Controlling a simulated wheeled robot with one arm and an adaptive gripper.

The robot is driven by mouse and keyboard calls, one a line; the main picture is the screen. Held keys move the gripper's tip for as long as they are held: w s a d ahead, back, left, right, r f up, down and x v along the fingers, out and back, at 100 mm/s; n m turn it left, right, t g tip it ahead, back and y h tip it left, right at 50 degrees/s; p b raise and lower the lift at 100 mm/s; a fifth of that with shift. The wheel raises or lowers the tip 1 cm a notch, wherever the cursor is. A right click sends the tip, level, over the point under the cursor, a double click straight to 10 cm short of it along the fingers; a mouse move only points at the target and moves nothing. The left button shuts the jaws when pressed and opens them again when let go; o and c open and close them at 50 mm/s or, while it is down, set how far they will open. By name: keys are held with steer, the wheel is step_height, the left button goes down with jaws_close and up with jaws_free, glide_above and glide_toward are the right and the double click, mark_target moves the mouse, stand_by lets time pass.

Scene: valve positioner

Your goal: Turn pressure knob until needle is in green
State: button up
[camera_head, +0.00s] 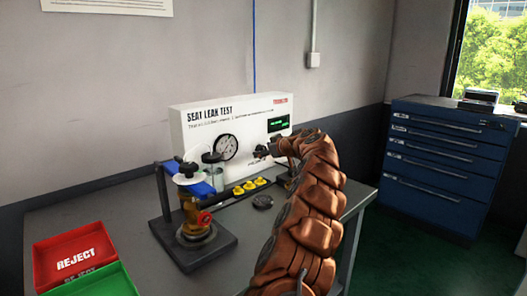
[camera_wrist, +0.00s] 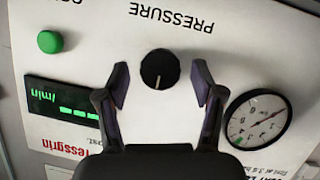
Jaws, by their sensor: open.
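My gripper (camera_wrist: 160,84) is open, with one finger on each side of the knob and visible gaps between. The knob is not clear there.
A green button (camera_wrist: 50,41) and a green-lit display (camera_wrist: 62,106) are on the panel. A valve fixture (camera_head: 196,232) stands on the table left of my arm. Red (camera_head: 75,250) and green (camera_head: 103,281) trays are at the front left. A blue cabinet (camera_head: 440,165) stands at the right.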

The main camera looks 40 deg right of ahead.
steer(key=shift+w+f, duration=0.2)
steer(key=shift+w, duration=0.2)
steer(key=c, duration=1.1)
